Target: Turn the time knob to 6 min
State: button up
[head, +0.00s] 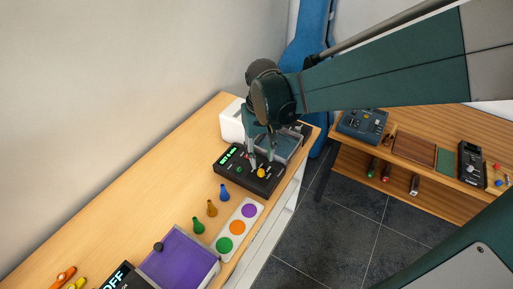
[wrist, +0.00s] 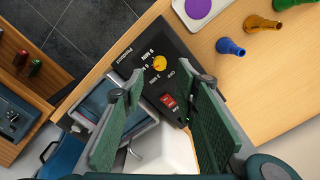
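A black control box (head: 228,163) sits on the wooden bench, with a lit green display whose text is too small to read surely. A yellow knob (head: 261,173) is on its top and also shows in the wrist view (wrist: 159,62), ringed by small labels including "OFF", minute marks and "Permanent". I cannot tell which mark it points to. A red switch (wrist: 168,101) sits beside the knob. My gripper (head: 261,157) is open and empty above the box; in the wrist view its green-padded fingers (wrist: 164,88) stand apart, with the switch between them and the knob just beyond the tips.
Blue, yellow and green pegs (head: 211,208) and a white tray with coloured discs (head: 238,228) lie in front of the box. A grey-lidded container (head: 288,145) and a white box (head: 231,121) stand behind. A second bench (head: 440,121) holds more instruments.

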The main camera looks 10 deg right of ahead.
jog(key=shift+r, duration=2.3)
jog(key=shift+s, duration=0.1)
jog(key=s+d+r+t, duration=0.3)
jog(key=s, duration=0.3)
jog(key=s+d+r+t, duration=0.3)
jog(key=s+t, duration=0.1)
jog(key=s, duration=0.2)
jog(key=shift+d, duration=0.2)
dwell(0.8)
